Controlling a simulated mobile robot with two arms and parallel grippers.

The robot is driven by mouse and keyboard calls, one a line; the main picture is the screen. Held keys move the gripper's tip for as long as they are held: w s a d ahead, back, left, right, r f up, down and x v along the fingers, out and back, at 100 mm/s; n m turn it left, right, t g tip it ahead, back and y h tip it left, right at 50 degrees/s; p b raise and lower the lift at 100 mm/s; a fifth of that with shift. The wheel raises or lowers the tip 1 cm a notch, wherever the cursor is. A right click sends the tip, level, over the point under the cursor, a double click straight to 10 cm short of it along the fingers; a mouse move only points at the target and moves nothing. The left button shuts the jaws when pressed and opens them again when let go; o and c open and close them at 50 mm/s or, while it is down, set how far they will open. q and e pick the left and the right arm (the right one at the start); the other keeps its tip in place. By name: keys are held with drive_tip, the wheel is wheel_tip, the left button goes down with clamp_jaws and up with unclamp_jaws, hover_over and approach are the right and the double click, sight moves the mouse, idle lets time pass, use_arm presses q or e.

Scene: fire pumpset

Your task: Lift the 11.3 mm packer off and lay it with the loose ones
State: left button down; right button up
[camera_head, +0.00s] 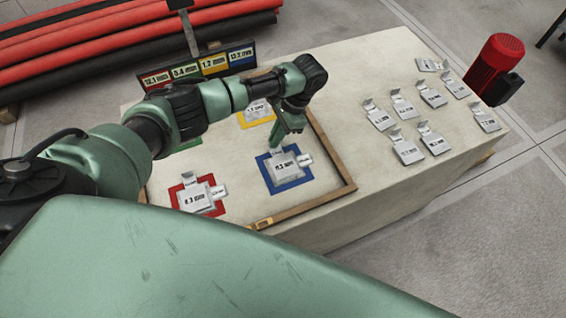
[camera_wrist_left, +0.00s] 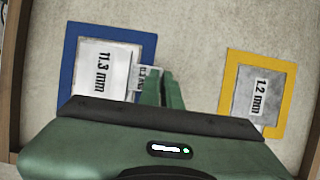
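The 11.3 mm packer (camera_wrist_left: 104,70) is a flat pale metal plate lying on the blue-bordered square (camera_head: 307,182); in the head view the packer (camera_head: 284,171) shows with a small tag at its right. My left gripper (camera_head: 278,150) points down at the packer's far edge. In the wrist view its green fingers (camera_wrist_left: 162,90) are close together beside the packer's small labelled tab (camera_wrist_left: 148,76). Whether they pinch anything is hidden. The loose packers (camera_head: 403,106) lie in rows with bent-up tabs at the table's right. My right gripper is not in view.
A wooden frame (camera_head: 342,190) edges the coloured squares. A 1.2 mm packer (camera_wrist_left: 254,98) lies on the yellow square, and another packer (camera_head: 194,197) on the red one. A label board (camera_head: 200,68) stands behind. A red motor (camera_head: 493,68) is beyond the right edge.

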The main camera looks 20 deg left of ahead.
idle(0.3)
use_arm(q)
wheel_tip(320, 180, up, 8)
drive_tip(key=shift+w+f, duration=0.1)
wheel_tip(320, 180, up, 12)
drive_tip(key=p, duration=0.4)
